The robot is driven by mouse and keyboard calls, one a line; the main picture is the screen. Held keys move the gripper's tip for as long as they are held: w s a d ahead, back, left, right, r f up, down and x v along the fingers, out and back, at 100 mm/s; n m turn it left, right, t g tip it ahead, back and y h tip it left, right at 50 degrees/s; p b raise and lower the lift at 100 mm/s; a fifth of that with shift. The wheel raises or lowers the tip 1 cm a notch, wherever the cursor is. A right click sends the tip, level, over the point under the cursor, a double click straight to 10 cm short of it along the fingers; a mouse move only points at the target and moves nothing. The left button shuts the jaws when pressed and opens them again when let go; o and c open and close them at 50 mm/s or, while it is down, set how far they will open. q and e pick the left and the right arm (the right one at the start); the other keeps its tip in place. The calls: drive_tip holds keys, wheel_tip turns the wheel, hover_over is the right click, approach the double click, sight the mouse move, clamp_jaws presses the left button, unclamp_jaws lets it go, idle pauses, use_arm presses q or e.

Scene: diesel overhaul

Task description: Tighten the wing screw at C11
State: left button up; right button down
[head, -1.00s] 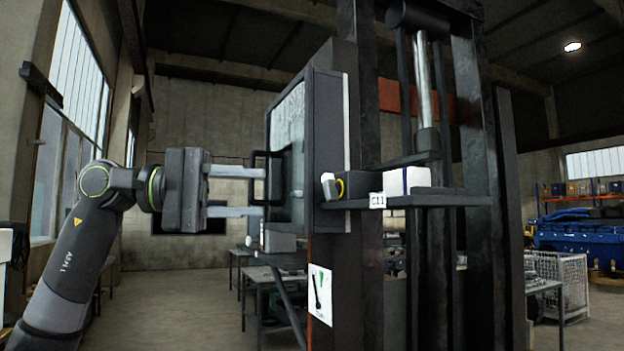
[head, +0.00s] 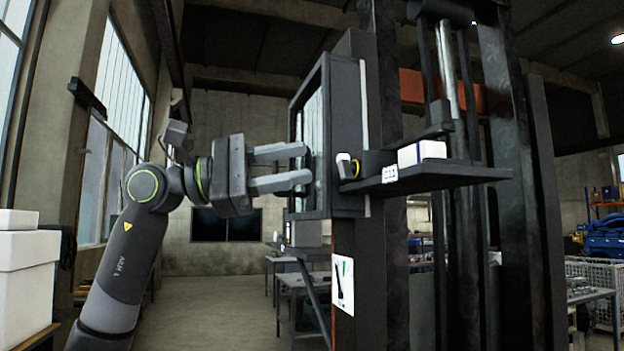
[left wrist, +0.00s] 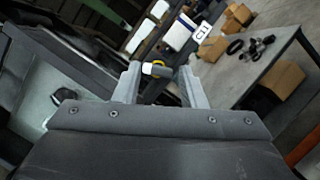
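A small white part with a yellow ring (head: 344,165), which seems to be the wing screw, sticks out from a dark block (head: 372,163) at the left end of a shelf. The C11 label (head: 389,174) is on the shelf's front edge. It also shows in the left wrist view (left wrist: 203,40). My left gripper (head: 307,164) is open and empty, its fingers pointing right, just left of the white part and apart from it. In the left wrist view the white part (left wrist: 152,70) appears between the fingertips (left wrist: 160,72), beyond them. My right gripper is not in view.
A framed panel (head: 328,135) stands close beside the fingers. A white box (head: 422,152) sits on the shelf (head: 445,177). Dark mast posts (head: 510,110) rise behind. White boxes (head: 25,255) stand at far left. Open floor lies behind my arm.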

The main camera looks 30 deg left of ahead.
use_arm(q)
drive_tip(key=n+t+y, duration=0.2)
drive_tip(key=n, duration=0.5)
drive_tip(key=w+d+n+t+y+b, duration=0.1)
drive_tip(key=n+t, duration=0.2)
drive_tip(key=n, duration=0.4)
drive_tip(key=w+n+t+y+b, duration=0.1)
drive_tip(key=n+t+y, duration=0.1)
drive_tip(key=n, duration=0.6)
drive_tip(key=shift+w+d+r+t+y, duration=0.1)
drive_tip(key=shift+d+t+y, duration=0.2)
drive_tip(key=shift+d+t, duration=0.1)
drive_tip(key=shift+w+d, duration=0.15)
drive_tip(key=shift+w, duration=0.15)
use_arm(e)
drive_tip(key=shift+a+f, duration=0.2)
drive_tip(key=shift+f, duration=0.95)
use_arm(q)
drive_tip(key=shift+s, duration=0.15)
drive_tip(key=shift+d, duration=0.1)
